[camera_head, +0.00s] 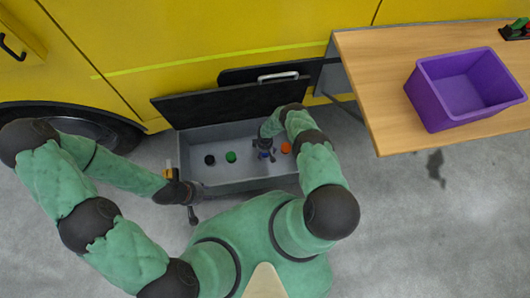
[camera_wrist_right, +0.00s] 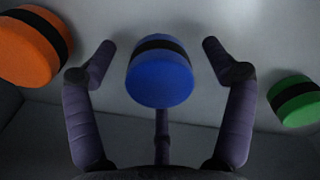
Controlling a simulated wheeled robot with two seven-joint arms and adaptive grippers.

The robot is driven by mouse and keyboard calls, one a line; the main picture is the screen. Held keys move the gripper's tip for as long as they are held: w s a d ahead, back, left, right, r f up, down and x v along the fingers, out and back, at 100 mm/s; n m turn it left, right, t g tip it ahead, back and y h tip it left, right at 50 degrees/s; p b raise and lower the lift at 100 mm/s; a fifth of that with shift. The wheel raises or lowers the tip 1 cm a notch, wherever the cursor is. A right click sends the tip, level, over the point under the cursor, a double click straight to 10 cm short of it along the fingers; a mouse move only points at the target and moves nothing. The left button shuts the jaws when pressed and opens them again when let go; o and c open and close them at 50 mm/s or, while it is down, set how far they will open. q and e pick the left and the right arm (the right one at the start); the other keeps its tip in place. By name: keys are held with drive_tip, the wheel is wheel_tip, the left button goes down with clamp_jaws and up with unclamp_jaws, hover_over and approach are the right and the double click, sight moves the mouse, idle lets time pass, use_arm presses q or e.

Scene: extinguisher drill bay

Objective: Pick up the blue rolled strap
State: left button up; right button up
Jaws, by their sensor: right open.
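The blue rolled strap (camera_wrist_right: 160,80), a short roll with a black band, shows in the right wrist view. In the head view only a little blue (camera_head: 265,155) shows beneath my right gripper (camera_head: 264,146). My right gripper (camera_wrist_right: 158,48) is open, with one finger on each side of the strap and visible gaps between. The strap is inside the grey open compartment (camera_head: 230,186). My left gripper (camera_head: 188,195) is at the compartment's front left corner; its fingers are too small and dark to read.
An orange roll (camera_head: 286,148) lies right of my right gripper; a green roll (camera_head: 231,156) and a black roll (camera_head: 210,160) lie to its left. The dark lid (camera_head: 230,100) stands raised behind. A purple bin (camera_head: 437,105) sits on the wooden table (camera_head: 385,75) at right.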

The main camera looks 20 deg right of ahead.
drive_tip(key=shift+f, duration=0.1)
drive_tip(key=c, duration=1.4)
drive_tip(key=shift+c, duration=0.2)
